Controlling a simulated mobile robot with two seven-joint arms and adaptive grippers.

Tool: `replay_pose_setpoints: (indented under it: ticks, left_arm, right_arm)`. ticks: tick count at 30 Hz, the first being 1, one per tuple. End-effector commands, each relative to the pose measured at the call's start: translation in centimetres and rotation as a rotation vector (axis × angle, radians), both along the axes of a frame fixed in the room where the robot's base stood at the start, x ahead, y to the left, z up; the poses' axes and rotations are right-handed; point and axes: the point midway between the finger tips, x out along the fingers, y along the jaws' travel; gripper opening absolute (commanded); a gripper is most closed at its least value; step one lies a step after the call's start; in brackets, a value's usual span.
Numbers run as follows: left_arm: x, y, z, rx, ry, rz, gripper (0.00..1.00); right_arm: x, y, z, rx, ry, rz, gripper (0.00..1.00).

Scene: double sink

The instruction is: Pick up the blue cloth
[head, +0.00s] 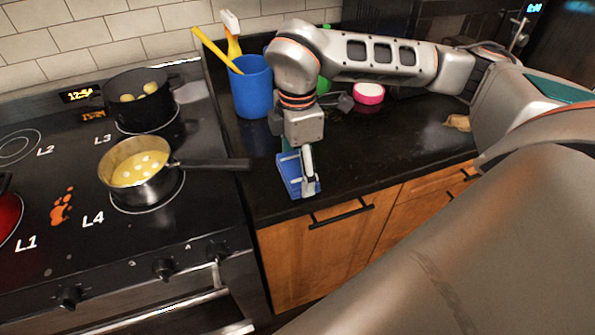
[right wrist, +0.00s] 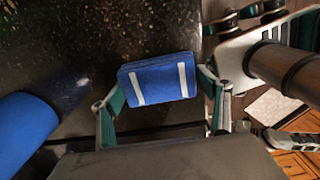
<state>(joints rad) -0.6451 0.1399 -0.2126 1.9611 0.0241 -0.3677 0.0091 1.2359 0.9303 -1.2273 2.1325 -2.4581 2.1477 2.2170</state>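The blue cloth (head: 291,177) is folded, with two white stripes. It lies on the dark counter near its front edge, just right of the stove. My right gripper (head: 304,176) is directly above it and hides part of it in the head view. In the right wrist view the cloth (right wrist: 158,80) lies between the two spread fingers of the gripper (right wrist: 160,105). The right finger is very close to the cloth's edge; I cannot tell whether it touches. My left gripper is not in view.
A blue utensil cup (head: 252,90) stands behind the cloth. A pink-rimmed bowl (head: 368,93) is farther right. On the stove, a saucepan (head: 140,172) points its handle (head: 215,164) over the counter, near my gripper. A dark pot (head: 138,101) stands behind it.

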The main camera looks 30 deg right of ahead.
Motion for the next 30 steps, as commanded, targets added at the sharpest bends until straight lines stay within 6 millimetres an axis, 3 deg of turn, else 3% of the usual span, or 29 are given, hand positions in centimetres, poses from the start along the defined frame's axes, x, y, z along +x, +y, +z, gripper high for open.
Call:
replay_pose_setpoints:
  ticks: [11,17,23,30]
  left_arm:
    - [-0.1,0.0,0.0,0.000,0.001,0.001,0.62]
    - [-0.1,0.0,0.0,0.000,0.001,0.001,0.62]
    - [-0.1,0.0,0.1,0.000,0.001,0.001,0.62]
    - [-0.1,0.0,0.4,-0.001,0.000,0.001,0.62]
  right_arm:
    - [0.0,0.0,0.2,0.000,0.000,0.000,0.54]
    - [0.1,0.0,1.7,0.000,-0.003,-0.001,0.54]
    - [0.2,0.0,5.7,0.001,-0.006,0.000,0.54]
    - [0.1,0.0,12.6,0.000,-0.007,-0.001,0.54]
